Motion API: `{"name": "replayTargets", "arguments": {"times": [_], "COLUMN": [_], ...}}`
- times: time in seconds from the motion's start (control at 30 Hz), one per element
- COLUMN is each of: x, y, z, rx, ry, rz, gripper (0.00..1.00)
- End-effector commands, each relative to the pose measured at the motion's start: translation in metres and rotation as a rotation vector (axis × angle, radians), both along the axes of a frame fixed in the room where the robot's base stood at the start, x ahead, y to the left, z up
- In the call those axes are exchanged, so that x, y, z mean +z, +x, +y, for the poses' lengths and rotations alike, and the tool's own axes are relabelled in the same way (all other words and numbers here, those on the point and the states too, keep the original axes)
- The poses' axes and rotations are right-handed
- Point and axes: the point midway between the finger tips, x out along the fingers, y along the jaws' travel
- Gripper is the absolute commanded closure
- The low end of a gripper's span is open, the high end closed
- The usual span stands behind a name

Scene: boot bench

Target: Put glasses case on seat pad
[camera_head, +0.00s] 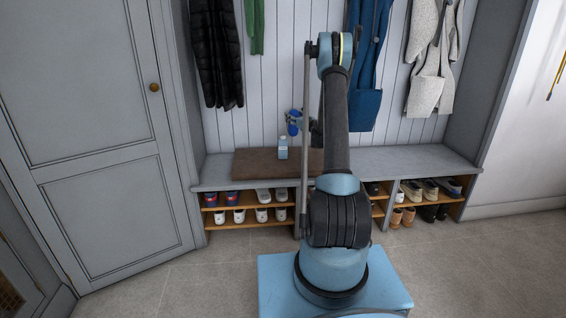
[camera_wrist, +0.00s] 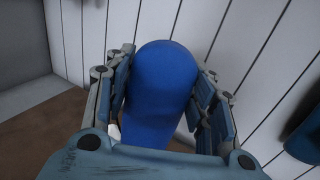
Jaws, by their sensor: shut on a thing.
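The blue glasses case (camera_wrist: 160,90) is between the two fingers of my gripper (camera_wrist: 162,88) in the wrist view, with its rounded end showing. My gripper is shut on it. In the head view, the case (camera_head: 292,128) is a small blue shape, partly covered by my gripper (camera_head: 295,120), above the bench near the back wall. The brown seat pad (camera_head: 252,164) lies on the left part of the bench; my arm hides its right end. The pad also shows at lower left in the wrist view (camera_wrist: 45,135), below the case.
A light blue bottle-like item (camera_head: 283,148) stands on or just behind the pad, close to my gripper. The grey bench top (camera_head: 400,158) is clear on the right. Shoes (camera_head: 262,205) fill the shelves below. Coats (camera_head: 216,50) hang on the white panelled wall.

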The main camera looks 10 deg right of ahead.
Motion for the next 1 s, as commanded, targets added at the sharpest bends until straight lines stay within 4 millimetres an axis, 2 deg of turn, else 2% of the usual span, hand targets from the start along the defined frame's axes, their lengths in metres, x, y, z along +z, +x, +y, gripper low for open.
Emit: {"name": "replayTargets", "arguments": {"times": [0.03,0.13,0.4,0.57,0.8,1.0], "x": [-0.008,-0.021,-0.044,-0.055,-0.094,-0.110], "y": [0.009,0.017,0.018,0.017,0.016,0.017], "z": [-0.012,-0.027,-0.058,-0.062,-0.062,-0.062], "rx": [0.044,0.140,0.312,0.344,0.344,0.344], "ry": [-0.001,-0.003,-0.007,-0.008,-0.007,-0.008], "rz": [0.002,0.007,0.016,0.017,0.018,0.017], "gripper": [0.75,0.75,0.75,0.75,0.75,0.75]}}
